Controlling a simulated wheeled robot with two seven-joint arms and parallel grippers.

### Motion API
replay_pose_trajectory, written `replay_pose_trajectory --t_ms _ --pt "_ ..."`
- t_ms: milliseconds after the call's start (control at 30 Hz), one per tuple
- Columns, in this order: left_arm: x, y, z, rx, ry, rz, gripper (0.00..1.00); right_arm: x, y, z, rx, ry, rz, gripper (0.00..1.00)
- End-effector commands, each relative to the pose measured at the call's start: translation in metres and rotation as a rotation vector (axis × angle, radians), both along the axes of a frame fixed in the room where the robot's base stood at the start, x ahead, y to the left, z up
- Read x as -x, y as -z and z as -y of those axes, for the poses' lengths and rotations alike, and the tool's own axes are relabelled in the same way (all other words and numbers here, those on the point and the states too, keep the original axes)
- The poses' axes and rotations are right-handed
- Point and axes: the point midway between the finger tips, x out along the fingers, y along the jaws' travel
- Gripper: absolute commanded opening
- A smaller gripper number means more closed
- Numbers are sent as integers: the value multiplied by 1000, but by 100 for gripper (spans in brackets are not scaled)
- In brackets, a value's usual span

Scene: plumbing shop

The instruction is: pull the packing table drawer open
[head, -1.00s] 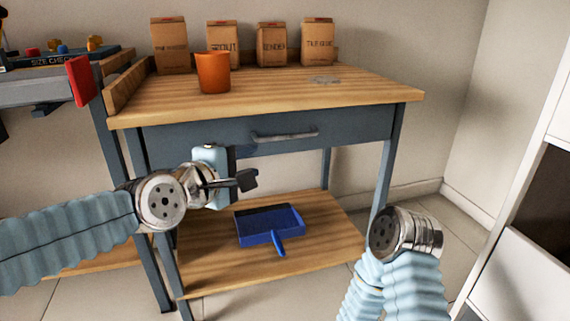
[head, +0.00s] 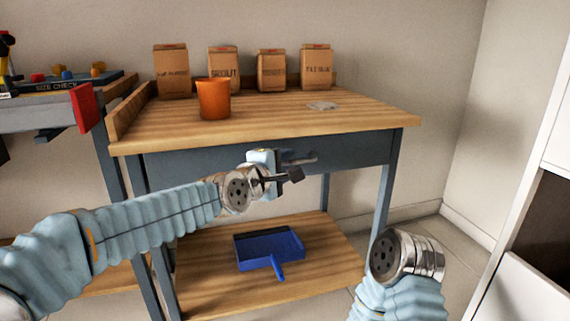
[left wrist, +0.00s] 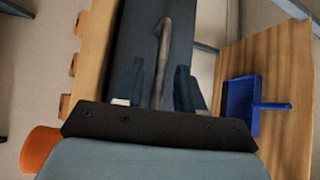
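The packing table (head: 300,112) has a wood top and a blue-grey drawer (head: 360,150) under it, which looks shut. A grey bar handle (head: 305,159) is on the drawer front; the left wrist view shows it too (left wrist: 164,50). My left gripper (head: 290,167) is in front of the drawer, near the handle's left end. In the left wrist view its two dark fingers (left wrist: 160,88) are apart, with the handle lined up between them. I see no finger closed on the handle. My right wrist shows at the lower right of the head view, but its gripper fingers do not.
An orange cup (head: 213,100) and several paper bags (head: 271,70) stand on the tabletop. A blue dustpan (head: 268,248) lies on the lower shelf (head: 210,285). A white cabinet (head: 525,270) stands at the right. A workbench with a red panel (head: 86,108) is at the left.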

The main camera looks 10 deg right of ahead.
Motion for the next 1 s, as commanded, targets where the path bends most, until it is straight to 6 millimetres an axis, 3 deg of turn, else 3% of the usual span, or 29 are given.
replay_pose_trajectory --t_ms 233,467,500,833,1000 --pt "0 0 1 0 0 0 37 0 0 0 0 0 0 43" --pt "0 0 0 0 0 0 1 0 0 0 0 0 0 43" --pt "0 0 0 0 0 0 0 0 0 0 0 0 0 43" --pt "1 0 1 0 1 -1 0 0 0 0 0 0 0 43" --pt "10 0 2 -1 3 1 0 0 -2 0 0 0 0 43"
